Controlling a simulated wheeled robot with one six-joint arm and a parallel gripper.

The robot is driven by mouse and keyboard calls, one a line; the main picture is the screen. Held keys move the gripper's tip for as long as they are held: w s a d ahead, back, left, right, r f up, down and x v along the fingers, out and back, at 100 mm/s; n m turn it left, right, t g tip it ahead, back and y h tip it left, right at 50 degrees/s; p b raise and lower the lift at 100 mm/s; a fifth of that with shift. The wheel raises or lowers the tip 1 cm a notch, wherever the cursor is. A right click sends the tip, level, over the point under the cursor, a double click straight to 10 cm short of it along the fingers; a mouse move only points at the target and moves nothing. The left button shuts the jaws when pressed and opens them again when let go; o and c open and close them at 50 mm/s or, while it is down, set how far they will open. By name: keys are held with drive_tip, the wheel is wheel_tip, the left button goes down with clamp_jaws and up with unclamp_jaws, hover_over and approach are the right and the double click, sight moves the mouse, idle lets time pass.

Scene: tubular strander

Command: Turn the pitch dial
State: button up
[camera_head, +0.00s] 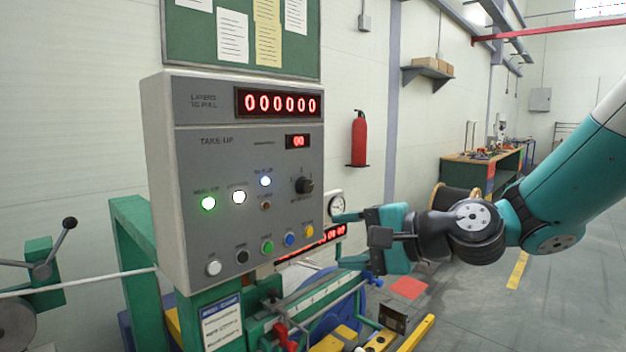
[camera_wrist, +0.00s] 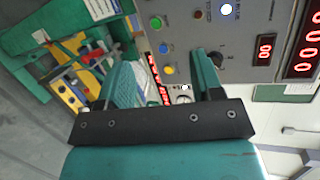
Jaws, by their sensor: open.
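A black rotary knob (camera_head: 304,185) sits at the right of the grey take-up panel (camera_head: 225,150), under a small red display. Its label is too small to read. The same knob shows in the wrist view (camera_wrist: 217,58), just beyond the tip of one finger. My gripper (camera_head: 362,238) is open and empty, to the right of the panel and lower than the knob, with its fingers towards the panel side. In the wrist view my gripper (camera_wrist: 163,62) has its two teal fingers well apart. It is not touching the knob.
Coloured buttons (camera_head: 267,247) line the panel's bottom, with lit lamps (camera_head: 208,203) above. A round gauge (camera_head: 336,204) and a lower red display (camera_head: 325,238) lie behind my gripper. Green machine parts (camera_head: 300,305) stand below. The floor at right is open.

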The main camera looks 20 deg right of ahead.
drive_tip(key=w+d+r+m+t+h, duration=0.2)
drive_tip(key=w+d+r+m+t, duration=0.25)
drive_tip(key=d+m, duration=0.3)
drive_tip(key=p, duration=0.8)
approach(309, 187)
drive_tip(key=x, duration=0.7)
drive_tip(key=shift+w+a+r, duration=0.1)
drive_tip(key=shift+w+a, duration=0.05)
drive_tip(key=shift+w, duration=0.15)
drive_tip(key=shift+x, duration=0.8)
drive_tip(key=shift+n, duration=0.25)
drive_tip(key=c, duration=0.9)
